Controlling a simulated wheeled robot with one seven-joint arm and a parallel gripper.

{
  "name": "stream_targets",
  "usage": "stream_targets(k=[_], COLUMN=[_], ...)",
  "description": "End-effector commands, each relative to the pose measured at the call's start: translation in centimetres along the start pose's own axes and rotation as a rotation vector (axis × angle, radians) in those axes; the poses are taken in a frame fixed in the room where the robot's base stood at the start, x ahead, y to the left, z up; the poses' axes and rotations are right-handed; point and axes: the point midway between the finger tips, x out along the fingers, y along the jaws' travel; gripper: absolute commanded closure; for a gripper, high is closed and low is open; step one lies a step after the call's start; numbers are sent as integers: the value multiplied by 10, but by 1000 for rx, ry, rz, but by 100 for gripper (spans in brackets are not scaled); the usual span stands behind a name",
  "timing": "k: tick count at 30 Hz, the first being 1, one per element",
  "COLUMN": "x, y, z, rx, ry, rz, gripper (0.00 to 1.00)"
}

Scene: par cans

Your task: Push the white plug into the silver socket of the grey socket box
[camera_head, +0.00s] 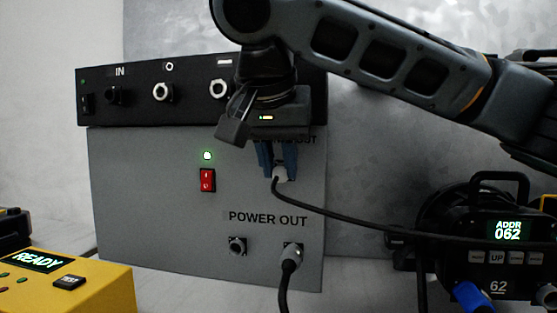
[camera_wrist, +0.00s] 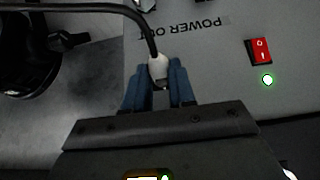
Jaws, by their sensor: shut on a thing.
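My gripper (camera_head: 277,162) is shut on the white plug (camera_head: 280,175) in front of the upper right face of the grey socket box (camera_head: 150,215). In the wrist view the plug (camera_wrist: 158,67) sits between the blue fingertips (camera_wrist: 159,80), with a black cable leading away from it. The box carries the label POWER OUT. The plug is apart from both.
A black box (camera_head: 135,108) with several connectors rests on the grey box. A red switch (camera_head: 207,180) with a green light is on the grey face. A black lamp (camera_head: 480,235) reading ADDR 062 stands at right, a yellow READY device (camera_head: 95,290) at lower left. The plug's cable runs right.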

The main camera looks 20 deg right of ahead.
Motion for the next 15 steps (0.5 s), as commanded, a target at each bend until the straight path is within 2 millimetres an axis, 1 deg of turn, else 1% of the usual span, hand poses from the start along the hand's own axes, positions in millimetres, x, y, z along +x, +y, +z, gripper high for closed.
stream_targets(k=[12,13,15], x=[2,2,2], y=[0,0,0], z=[-3,-3,-3], rx=[1,1,1], ry=[1,1,1], rz=[0,0,0], gripper=[100,75,68])
